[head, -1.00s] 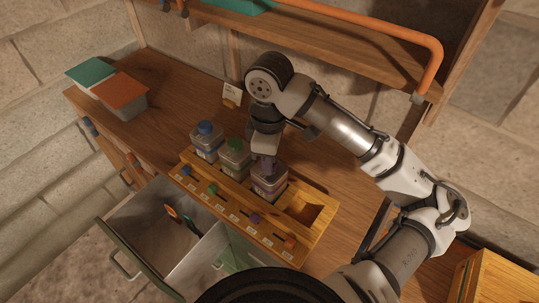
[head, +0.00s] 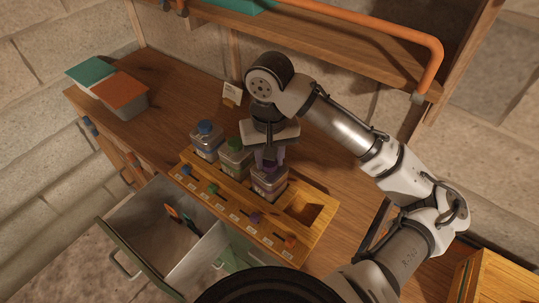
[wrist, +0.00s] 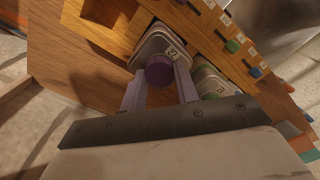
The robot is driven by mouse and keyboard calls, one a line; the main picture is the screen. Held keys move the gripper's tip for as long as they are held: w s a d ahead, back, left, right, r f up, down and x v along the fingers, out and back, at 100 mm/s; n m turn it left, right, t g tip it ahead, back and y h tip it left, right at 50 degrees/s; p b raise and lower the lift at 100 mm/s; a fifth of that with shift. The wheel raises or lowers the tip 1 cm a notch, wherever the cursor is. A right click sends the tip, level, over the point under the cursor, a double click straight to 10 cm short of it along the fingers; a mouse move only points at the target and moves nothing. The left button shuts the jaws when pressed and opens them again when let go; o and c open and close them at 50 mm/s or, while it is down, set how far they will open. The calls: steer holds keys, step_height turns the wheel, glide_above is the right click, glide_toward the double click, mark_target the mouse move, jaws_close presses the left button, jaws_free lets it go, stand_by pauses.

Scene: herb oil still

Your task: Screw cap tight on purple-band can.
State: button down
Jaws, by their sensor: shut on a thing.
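The purple-band can (head: 269,184) stands upright in a slot of the wooden rack (head: 304,237), right of the blue-capped and green-capped cans. It also shows in the wrist view (wrist: 152,42), with a number label on its top. Its purple cap (wrist: 159,71) sits at the can's mouth between my fingers. My gripper (head: 268,164) points down from above, shut on the cap; its fingers show on both sides of the cap in the wrist view (wrist: 160,84). The threads are hidden, so how tight the cap sits cannot be seen.
The green-capped can (head: 235,152) stands close left of my gripper, with the blue-capped can (head: 206,139) beyond. One rack slot (head: 317,211) at right is empty. An open drawer (head: 125,258) holds tools. A small card (head: 232,93) stands behind; an orange pipe (head: 390,52) runs above.

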steer(key=c, duration=1)
jaws_free()
steer(key=shift+o, duration=0.2)
steer(key=shift+c, duration=0.5)
steer(key=n, duration=1.2)
steer(key=shift+n, duration=0.4)
steer(key=n, duration=0.6)
steer(key=n+b, duration=0.1)
steer(key=n, duration=0.5)
steer(key=shift+n, duration=0.3)
